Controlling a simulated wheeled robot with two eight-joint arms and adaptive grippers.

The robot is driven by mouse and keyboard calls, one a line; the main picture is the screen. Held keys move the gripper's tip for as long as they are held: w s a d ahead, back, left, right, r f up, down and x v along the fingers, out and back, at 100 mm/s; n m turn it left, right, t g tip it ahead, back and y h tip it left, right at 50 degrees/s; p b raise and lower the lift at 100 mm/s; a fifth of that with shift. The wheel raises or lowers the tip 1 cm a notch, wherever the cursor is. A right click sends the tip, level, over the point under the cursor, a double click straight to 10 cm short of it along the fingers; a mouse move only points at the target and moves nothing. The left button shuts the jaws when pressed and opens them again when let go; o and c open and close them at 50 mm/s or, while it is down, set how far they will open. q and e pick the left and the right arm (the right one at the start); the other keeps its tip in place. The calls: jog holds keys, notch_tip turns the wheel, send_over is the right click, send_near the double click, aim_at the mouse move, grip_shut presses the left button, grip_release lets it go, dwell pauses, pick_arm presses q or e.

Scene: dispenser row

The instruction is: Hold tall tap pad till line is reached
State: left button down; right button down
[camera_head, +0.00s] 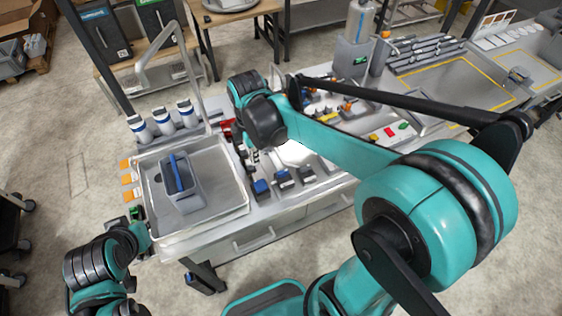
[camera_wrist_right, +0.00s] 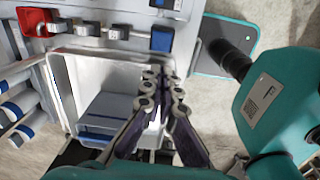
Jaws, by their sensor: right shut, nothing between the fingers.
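The tall tap (camera_head: 178,45) is a pale arched pipe rising behind the basin (camera_head: 243,205), with its spout over the basin's back left. A grey jug (camera_head: 188,202) with a blue stripe stands in the basin; it also shows in the right wrist view (camera_wrist_right: 108,112). I see no clear water stream. A blue-topped pad (camera_head: 261,187) sits on the counter right of the basin; a blue pad (camera_wrist_right: 162,38) shows beyond my fingers. My right gripper (camera_wrist_right: 161,76) is shut and empty by the basin rim, apart from that pad. My left gripper (camera_head: 132,225) is near the basin's front left corner, its fingers unclear.
Several white bottles with blue bands (camera_head: 163,121) stand behind the basin. Two more dark pads (camera_head: 283,178) are on the counter to the right. A red block (camera_wrist_right: 36,20) is at the upper left of the wrist view. My right arm covers much of the counter.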

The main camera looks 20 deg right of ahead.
aim_at(261, 184)
pick_arm(q)
jog(key=shift+w+d+r, duration=0.2)
jog(key=shift+d+r, duration=0.1)
jog(key=shift+d, duration=0.15)
pick_arm(e)
jog(key=shift+w+d+n, duration=0.25)
jog(key=shift+d+n, duration=0.15)
